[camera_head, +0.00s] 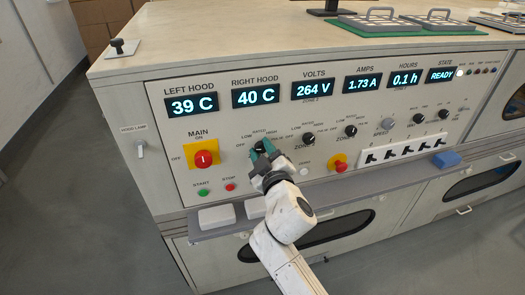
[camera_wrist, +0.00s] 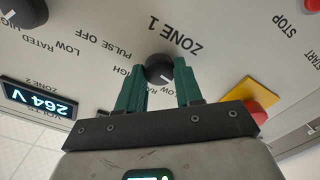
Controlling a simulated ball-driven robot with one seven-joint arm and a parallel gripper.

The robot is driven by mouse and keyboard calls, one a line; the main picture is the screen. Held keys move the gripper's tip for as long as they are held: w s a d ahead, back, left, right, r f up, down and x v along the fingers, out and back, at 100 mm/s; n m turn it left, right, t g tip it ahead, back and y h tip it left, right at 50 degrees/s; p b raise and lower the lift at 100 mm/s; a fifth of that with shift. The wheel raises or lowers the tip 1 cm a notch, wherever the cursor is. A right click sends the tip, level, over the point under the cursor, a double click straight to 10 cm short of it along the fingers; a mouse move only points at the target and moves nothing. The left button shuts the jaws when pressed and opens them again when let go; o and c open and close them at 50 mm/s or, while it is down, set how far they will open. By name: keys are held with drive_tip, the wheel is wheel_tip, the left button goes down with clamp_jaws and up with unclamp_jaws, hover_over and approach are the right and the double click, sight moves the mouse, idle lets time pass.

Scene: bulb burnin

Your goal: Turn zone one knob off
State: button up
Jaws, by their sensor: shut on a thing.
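The zone one knob (camera_wrist: 160,68) is small, round and black on the grey panel, below the "ZONE 1" label in the wrist view. My gripper (camera_wrist: 158,74) has its green fingers on both sides of it, shut on it. A pale pointer mark on the knob seems to point to the lower right in the wrist view, toward a partly hidden label; its exact setting is unclear. In the head view my gripper (camera_head: 263,152) reaches the panel under the "LOW RATED HIGH" labels and hides most of the knob.
The zone two knob (camera_head: 308,139) and zone three knob (camera_head: 351,131) are to the right. The red main switch (camera_head: 204,158) is to the left. A red button on yellow (camera_head: 340,166) and a ledge (camera_head: 330,191) lie near my arm.

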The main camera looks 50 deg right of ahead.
drive_tip(key=o, duration=1)
drive_tip(key=shift+o, duration=0.2)
drive_tip(key=shift+s+a, duration=0.1)
drive_tip(key=b+v, duration=0.1)
drive_tip(key=v, duration=0.9)
drive_tip(key=shift+s+a+b, duration=0.2)
drive_tip(key=shift+s+b, duration=0.05)
drive_tip(key=shift+b, duration=0.15)
